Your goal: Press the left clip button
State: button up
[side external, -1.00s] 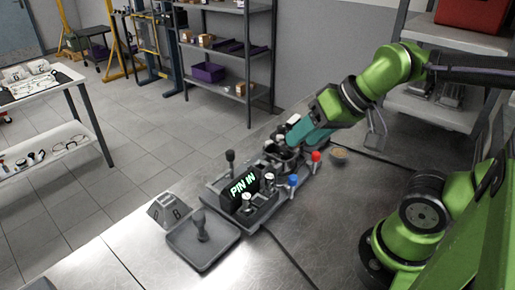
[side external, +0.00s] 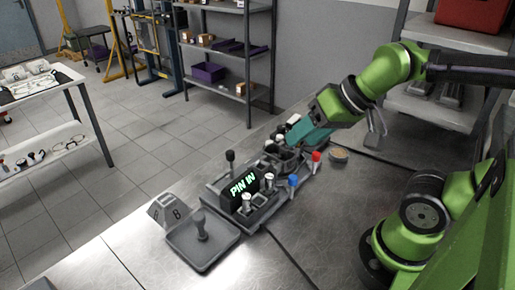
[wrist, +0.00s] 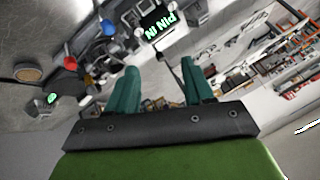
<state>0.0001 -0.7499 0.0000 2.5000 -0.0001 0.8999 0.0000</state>
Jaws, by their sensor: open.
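The grey fixture (side external: 262,217) sits on the metal bench with a display (side external: 243,184) reading "PIN IN". The display also shows upside down in the wrist view (wrist: 160,28). Silver posts (side external: 246,203) stand by the display; I cannot tell which part is the left clip button. A blue knob (side external: 293,181) and a red knob (side external: 316,157) stand along the near side. My gripper (side external: 291,141) is over the far end of the fixture, beyond the display. In the wrist view its teal fingers (wrist: 160,70) are apart with nothing held between them.
A black-knobbed lever (side external: 230,157) rises behind the display. A grey tray (side external: 203,262) with an upright peg and a block marked 8 (side external: 168,210) lie at the left. A small round dish (side external: 339,155) is right of the fixture.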

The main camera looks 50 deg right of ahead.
dwell(0.3)
grip_shut()
dwell(1.6)
